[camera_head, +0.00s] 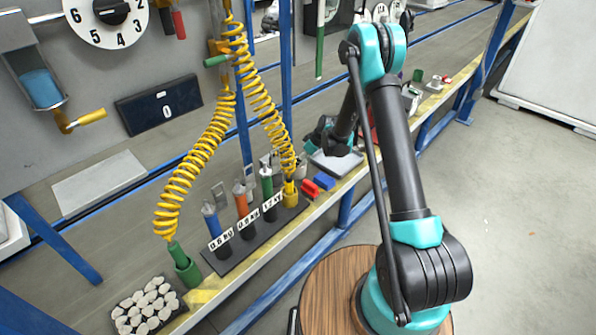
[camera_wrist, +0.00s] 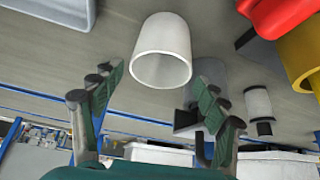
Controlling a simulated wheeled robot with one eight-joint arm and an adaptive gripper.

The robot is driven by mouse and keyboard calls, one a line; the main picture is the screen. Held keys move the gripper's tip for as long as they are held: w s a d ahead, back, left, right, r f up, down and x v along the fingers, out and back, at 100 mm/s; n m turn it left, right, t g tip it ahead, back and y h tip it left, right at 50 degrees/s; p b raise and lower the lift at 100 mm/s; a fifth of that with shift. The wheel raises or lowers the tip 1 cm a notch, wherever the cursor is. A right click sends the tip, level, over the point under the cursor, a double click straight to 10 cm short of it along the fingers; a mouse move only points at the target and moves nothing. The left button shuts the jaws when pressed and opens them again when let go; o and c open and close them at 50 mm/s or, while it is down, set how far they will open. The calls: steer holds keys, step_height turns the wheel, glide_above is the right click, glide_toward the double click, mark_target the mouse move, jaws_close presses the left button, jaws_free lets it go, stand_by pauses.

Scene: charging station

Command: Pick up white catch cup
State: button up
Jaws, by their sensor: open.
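The white catch cup (camera_wrist: 162,50) is in the upper middle of the wrist view, with its open rim toward the camera. My gripper (camera_wrist: 160,84) is open, with one green-padded finger on each side below the cup in the picture. The fingers appear apart from the cup, and nothing is between them. In the head view my gripper (camera_head: 322,136) is over the bench, partly behind my arm. I cannot clearly pick out the cup there.
In the wrist view a red part (camera_wrist: 284,14), a yellow part (camera_wrist: 302,56) and a white-and-black cylinder (camera_wrist: 258,106) are right of the cup. In the head view, a rack of labelled weights (camera_head: 262,232) and coiled yellow hoses (camera_head: 196,152) are left of my gripper.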

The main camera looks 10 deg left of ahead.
steer(key=shift+x, duration=1.65)
steer(key=shift+s, duration=0.1)
steer(key=c, duration=0.9)
steer(key=shift+r, duration=0.1)
steer(key=shift+c, duration=0.2)
